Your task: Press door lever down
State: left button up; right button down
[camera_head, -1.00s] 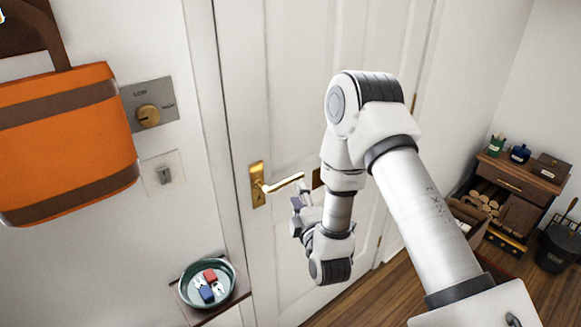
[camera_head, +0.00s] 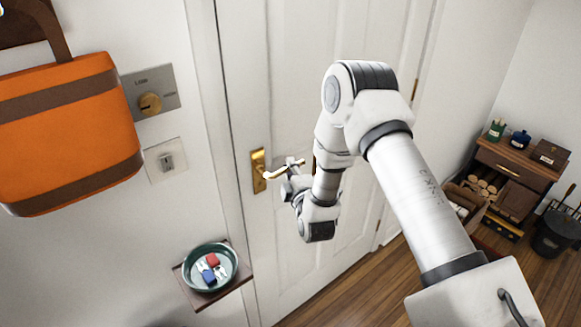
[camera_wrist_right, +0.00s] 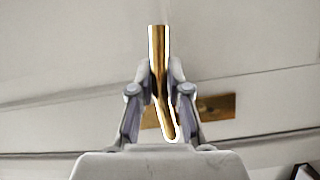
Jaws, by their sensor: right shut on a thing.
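The brass door lever (camera_head: 275,173) sits on its brass plate (camera_head: 258,171) at the left side of the white panelled door (camera_head: 283,95). The lever points right and slightly up from its pivot. My right gripper (camera_head: 291,170) is at the lever's outer part. In the right wrist view the lever (camera_wrist_right: 157,60) stands between the two fingers of the right gripper (camera_wrist_right: 160,82), which are shut on it. The brass plate (camera_wrist_right: 215,107) shows behind the fingers. My left gripper is out of view.
An orange bag (camera_head: 70,130) hangs at the left by a dial panel (camera_head: 150,104) and a light switch (camera_head: 166,161). A small shelf (camera_head: 236,284) below holds a teal bowl (camera_head: 232,262). A wooden cabinet (camera_head: 513,170) stands at the far right.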

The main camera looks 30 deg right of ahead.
jog(key=shift+m, duration=0.3)
jog(key=f+m, duration=0.1)
jog(key=f+m+g+b, duration=0.1)
jog(key=m, duration=0.1)
jog(key=shift+a+f+y, duration=0.15)
jog(key=shift+a+y, duration=0.05)
jog(key=shift+y, duration=0.2)
jog(key=shift+a+f+m+g+y+b, duration=0.25)
jog(key=shift+f+m+g+y, duration=0.15)
jog(key=shift+m, duration=0.4)
jog(key=shift+a+f+m+g+y+b, duration=0.15)
jog(key=shift+a+f+m+g+y, duration=0.15)
jog(key=shift+f+m, duration=0.35)
jog(key=shift+m, duration=0.25)
jog(key=c, duration=1.1)
grip_release()
jog(key=v, duration=1.2)
